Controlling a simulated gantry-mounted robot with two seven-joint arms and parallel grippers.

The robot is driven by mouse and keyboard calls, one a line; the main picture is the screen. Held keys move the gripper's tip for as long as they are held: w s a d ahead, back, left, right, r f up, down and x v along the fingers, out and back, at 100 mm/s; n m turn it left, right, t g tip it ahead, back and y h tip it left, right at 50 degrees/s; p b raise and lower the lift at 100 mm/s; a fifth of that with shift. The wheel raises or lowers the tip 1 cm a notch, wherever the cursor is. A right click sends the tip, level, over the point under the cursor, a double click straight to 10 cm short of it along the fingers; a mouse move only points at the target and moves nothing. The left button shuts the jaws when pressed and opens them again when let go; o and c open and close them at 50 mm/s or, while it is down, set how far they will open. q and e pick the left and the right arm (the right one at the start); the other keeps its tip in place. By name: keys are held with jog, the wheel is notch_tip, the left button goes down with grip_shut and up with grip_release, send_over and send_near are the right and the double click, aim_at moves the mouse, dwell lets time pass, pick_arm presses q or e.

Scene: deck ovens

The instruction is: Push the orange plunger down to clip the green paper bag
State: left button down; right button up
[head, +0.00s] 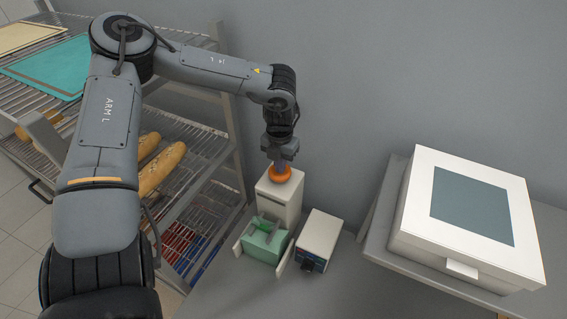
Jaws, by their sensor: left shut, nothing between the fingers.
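The orange plunger (280,174) sits on top of a white clipping machine (277,198) on the grey counter. My left gripper (281,160) is shut and points down right over the plunger, at or very near its top; whether they touch is hard to tell. The gripper hides part of the plunger. The green paper bag (262,245) stands at the front foot of the machine, between two pale side plates, with a darker green part at its top. My right gripper is out of view.
A small white box with a dark front (319,240) stands right of the machine. A large white box with a grey panel (468,215) rests on a raised shelf at the right. A wire rack (190,150) with bread loaves (162,170) and a teal mat (52,67) stands at the left.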

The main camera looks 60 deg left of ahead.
pick_arm(q)
jog(key=shift+s+a+f, duration=0.15)
jog(key=shift+a+f, duration=0.05)
jog(key=shift+f, duration=0.15)
jog(key=shift+r, duration=0.1)
jog(key=shift+r+p, duration=0.3)
jog(key=shift+p, duration=0.05)
notch_tip(320, 180, up, 4)
jog(key=p, duration=0.3)
jog(key=shift+d, duration=0.1)
notch_tip(320, 180, up, 10)
jog(key=b, duration=0.2)
jog(key=shift+d, duration=0.15)
jog(key=shift+d, duration=0.1)
